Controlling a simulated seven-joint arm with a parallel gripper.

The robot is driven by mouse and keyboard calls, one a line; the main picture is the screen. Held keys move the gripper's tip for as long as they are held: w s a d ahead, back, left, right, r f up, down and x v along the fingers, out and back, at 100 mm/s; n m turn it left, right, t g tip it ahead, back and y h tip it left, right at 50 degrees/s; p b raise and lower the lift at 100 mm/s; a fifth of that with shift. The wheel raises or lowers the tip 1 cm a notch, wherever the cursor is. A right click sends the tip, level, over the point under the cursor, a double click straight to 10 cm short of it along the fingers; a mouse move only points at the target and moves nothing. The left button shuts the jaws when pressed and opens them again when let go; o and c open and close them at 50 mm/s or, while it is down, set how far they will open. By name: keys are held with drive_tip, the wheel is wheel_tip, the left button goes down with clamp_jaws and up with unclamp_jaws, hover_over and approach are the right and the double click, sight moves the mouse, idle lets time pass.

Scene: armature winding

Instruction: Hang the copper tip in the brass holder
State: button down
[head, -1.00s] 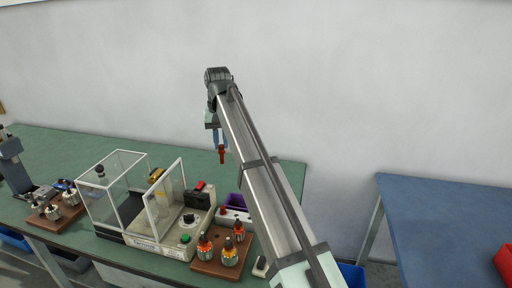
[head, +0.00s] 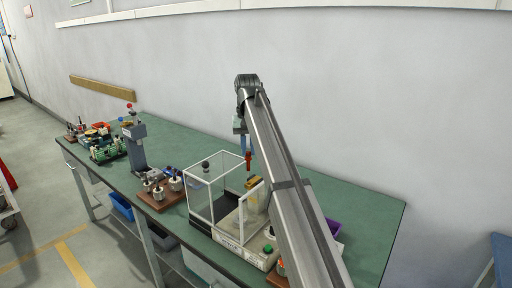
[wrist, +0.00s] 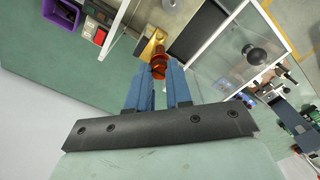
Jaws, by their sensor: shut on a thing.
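My gripper (head: 246,150) hangs from the arm above the back of the green bench, fingers pointing down. Its blue fingers are shut on the copper tip (head: 248,161), an orange-red piece that sticks out below them. In the wrist view the copper tip (wrist: 158,70) shows between and beyond the fingertips. The brass holder (head: 254,181), a yellow block, is just below the tip in the head view, behind the clear-walled box. The holder (wrist: 152,47) also shows beyond the tip in the wrist view, partly hidden by it. I cannot tell the height of the gap between them.
The clear-walled box (head: 188,203) with its open panel stands beside the holder. A purple bin (head: 334,227) is to the right, partly behind my arm. A wooden board with metal parts (head: 160,199) and a grey press (head: 134,148) are left. The bench's back right is clear.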

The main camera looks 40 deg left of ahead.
sight(249, 158)
drive_tip(key=shift+f, duration=2.05)
drive_tip(key=shift+f, duration=2.7)
drive_tip(key=c, duration=1)
unclamp_jaws()
drive_tip(key=shift+o, duration=0.2)
drive_tip(key=shift+r, duration=0.1)
drive_tip(key=shift+r, duration=2.15)
drive_tip(key=shift+r, duration=0.1)
drive_tip(key=shift+r, duration=3.65)
